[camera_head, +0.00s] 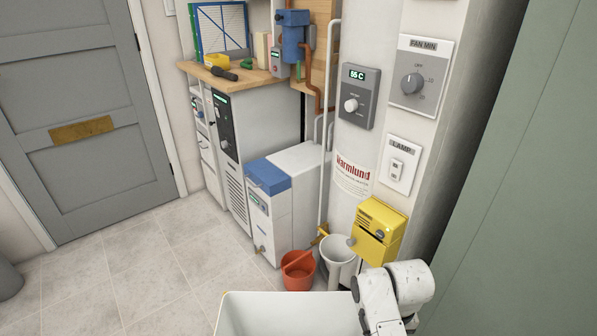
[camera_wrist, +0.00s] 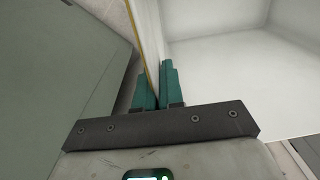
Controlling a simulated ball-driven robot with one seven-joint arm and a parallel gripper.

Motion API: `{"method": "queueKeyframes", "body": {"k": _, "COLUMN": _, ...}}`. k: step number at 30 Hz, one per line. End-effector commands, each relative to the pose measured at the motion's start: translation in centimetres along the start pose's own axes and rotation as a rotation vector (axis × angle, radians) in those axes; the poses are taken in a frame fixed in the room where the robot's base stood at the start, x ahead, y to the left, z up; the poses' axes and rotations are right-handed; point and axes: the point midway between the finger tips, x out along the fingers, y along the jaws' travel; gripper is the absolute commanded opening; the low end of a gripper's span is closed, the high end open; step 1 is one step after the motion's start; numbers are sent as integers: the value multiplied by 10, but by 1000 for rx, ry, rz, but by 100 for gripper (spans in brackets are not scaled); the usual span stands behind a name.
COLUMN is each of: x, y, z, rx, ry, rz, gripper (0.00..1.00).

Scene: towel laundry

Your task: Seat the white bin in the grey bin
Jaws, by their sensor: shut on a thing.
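The white bin (camera_head: 288,316) is at the bottom of the head view, cut off by the frame edge. In the wrist view its pale inside (camera_wrist: 225,75) fills the right side and looks empty. My gripper (camera_wrist: 158,88) has its teal fingers shut on the bin's wall, one on each side. The fingertips do not show in the head view. A grey rounded container (camera_head: 9,280), perhaps the grey bin, stands on the floor at the far left, cut off by the edge; its inside cannot be seen.
An orange bucket (camera_head: 299,270) and a white funnel-like vessel (camera_head: 338,262) stand below a yellow box (camera_head: 378,231). A blue-topped white unit (camera_head: 272,208) is behind. A green panel (camera_head: 520,190) rises at right. The tiled floor (camera_head: 150,275) at left is clear.

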Motion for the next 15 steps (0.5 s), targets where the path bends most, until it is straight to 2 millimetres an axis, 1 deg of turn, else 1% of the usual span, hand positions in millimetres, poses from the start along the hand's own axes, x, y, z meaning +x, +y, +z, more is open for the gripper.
{"method": "queueKeyframes", "body": {"k": 1, "x": -15, "y": -2, "z": 4, "rx": -1, "ry": 1, "rz": -1, "gripper": 0}}
{"method": "queueKeyframes", "body": {"k": 15, "x": -76, "y": -4, "z": 38, "rx": 0, "ry": 0, "rz": -3, "gripper": 0}}
